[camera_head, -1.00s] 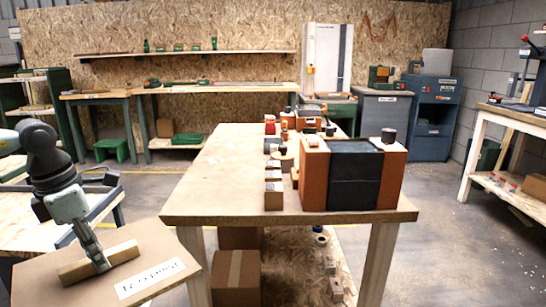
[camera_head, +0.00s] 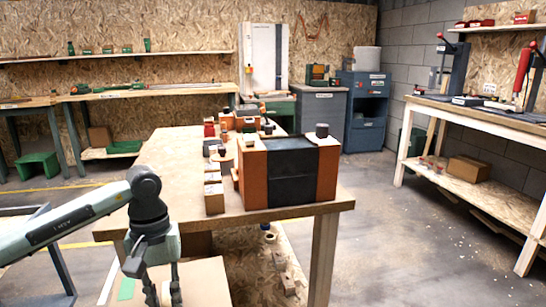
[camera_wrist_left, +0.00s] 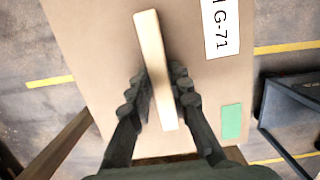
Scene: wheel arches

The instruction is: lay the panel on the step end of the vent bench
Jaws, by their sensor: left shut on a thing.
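The panel (camera_head: 205,280) is a flat tan board at the bottom of the head view, partly cut off by the frame. In the left wrist view the panel (camera_wrist_left: 90,50) fills the middle, with a pale wooden bar handle (camera_wrist_left: 152,60), a white label ending in G-71 and a green patch. My left gripper (camera_head: 163,297) is shut on the handle; in the wrist view its fingers (camera_wrist_left: 160,95) lie on both sides of the bar. My right gripper is not in view. No sign tells which bench is the vent bench.
A wooden table (camera_head: 285,211) stands just beyond the panel, with an orange and black box (camera_head: 290,175) at its near end and small blocks behind. A workbench (camera_head: 480,115) with red-handled tools stands at right. The floor (camera_head: 420,235) between them is mostly clear.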

